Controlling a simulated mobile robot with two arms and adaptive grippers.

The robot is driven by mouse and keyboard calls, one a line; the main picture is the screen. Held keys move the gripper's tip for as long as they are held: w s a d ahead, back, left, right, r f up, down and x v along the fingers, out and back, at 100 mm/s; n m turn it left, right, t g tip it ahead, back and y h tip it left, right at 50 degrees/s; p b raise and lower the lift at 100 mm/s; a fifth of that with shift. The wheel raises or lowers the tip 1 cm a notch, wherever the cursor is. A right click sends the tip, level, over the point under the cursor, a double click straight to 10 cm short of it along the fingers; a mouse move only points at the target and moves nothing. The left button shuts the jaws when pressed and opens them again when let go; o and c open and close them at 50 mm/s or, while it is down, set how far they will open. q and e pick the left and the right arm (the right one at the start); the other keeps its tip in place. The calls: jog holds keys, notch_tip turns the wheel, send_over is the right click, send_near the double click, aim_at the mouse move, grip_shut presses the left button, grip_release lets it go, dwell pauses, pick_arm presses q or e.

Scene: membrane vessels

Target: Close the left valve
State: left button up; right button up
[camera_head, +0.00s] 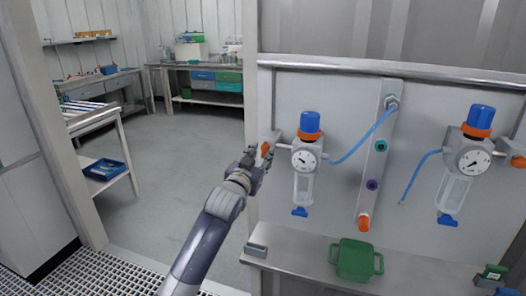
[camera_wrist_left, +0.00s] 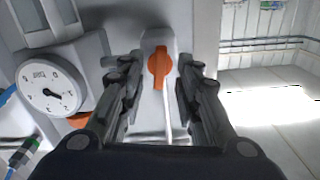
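The left valve has an orange handle (camera_head: 265,149) on a grey body at the left edge of the wall panel. In the left wrist view the handle (camera_wrist_left: 160,67) stands lengthwise between my fingers, with a gap on each side. My left gripper (camera_head: 258,163) is open, its fingertips close to the handle. The same open gripper (camera_wrist_left: 158,90) fills the middle of the left wrist view. A regulator with a blue knob (camera_head: 310,122) and a round gauge (camera_head: 305,160) sits just right of the valve. My right gripper is not in view.
A second regulator (camera_head: 470,160) hangs on the right, with another orange handle (camera_head: 518,162) beside it. Blue hoses run near the central strip (camera_head: 376,150). A green container (camera_head: 355,260) stands on the steel shelf (camera_head: 300,262) below. The floor (camera_head: 190,150) left of the panel is clear.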

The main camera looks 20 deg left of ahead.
aim_at(265, 150)
pick_arm(q)
jog(key=shift+w, duration=1.25)
jog(key=c, duration=0.7)
